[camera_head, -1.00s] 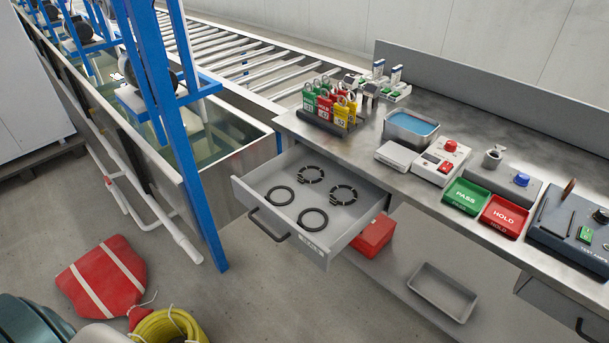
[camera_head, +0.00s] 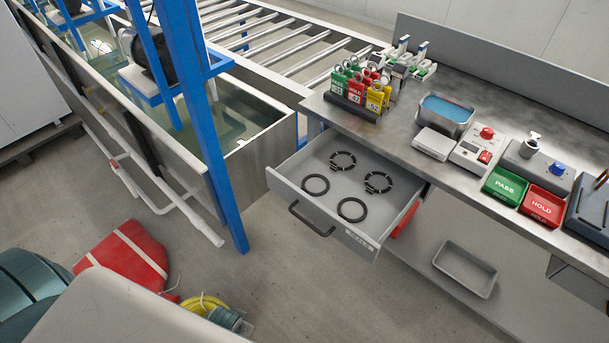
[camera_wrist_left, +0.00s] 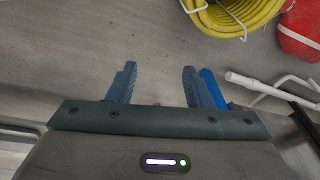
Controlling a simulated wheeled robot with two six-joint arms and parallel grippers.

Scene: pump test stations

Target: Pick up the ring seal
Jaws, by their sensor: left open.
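Several black rings lie flat on the floor of an open grey drawer (camera_head: 287,193) under the steel bench in the head view. Two are plain rings, a front left ring (camera_head: 315,184) and a front right ring (camera_head: 352,209). Two have small tabs, a back left ring (camera_head: 343,161) and a back right ring (camera_head: 378,182). I cannot tell from their looks alone which is the ring seal. My left gripper (camera_wrist_left: 160,88) is open and empty above the floor in the left wrist view, with no ring near it. My right gripper is not in view.
The steel bench (camera_head: 408,150) carries a lock rack, a water tray, a green PASS tray (camera_head: 506,185) and a red HOLD tray (camera_head: 546,202). A blue post (camera_head: 231,205) stands left of the drawer. A yellow hose coil (camera_wrist_left: 235,15) and a red bag (camera_head: 130,255) lie on the floor.

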